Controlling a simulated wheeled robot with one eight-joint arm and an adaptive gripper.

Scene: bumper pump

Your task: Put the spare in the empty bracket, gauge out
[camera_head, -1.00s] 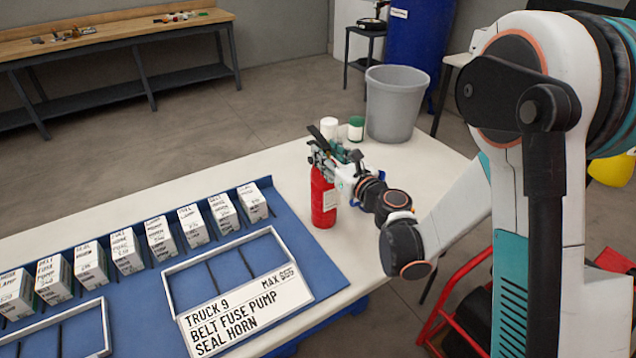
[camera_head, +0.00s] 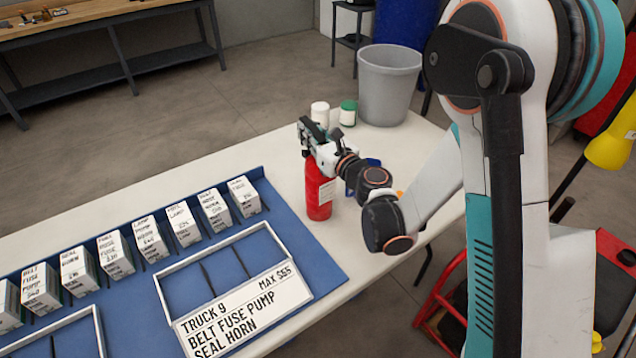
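A red fire extinguisher (camera_head: 318,192) with a pale label stands upright on the white table, right of the blue mat; I take it to be the spare. My gripper (camera_head: 309,134) is at its top, over the valve and neck. The dark fingers overlap the extinguisher's head, so I cannot tell whether they are shut on it. The gauge is not distinguishable at this size. No empty bracket can be made out in this view.
The white table (camera_head: 150,191) holds the blue mat (camera_head: 318,262), several lettered boxes (camera_head: 183,226), a framed tray with a sign (camera_head: 243,310), and white (camera_head: 320,113) and green-lidded (camera_head: 348,113) containers. A grey bin (camera_head: 388,88) stands behind. Red metal framework (camera_head: 432,318) is at lower right.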

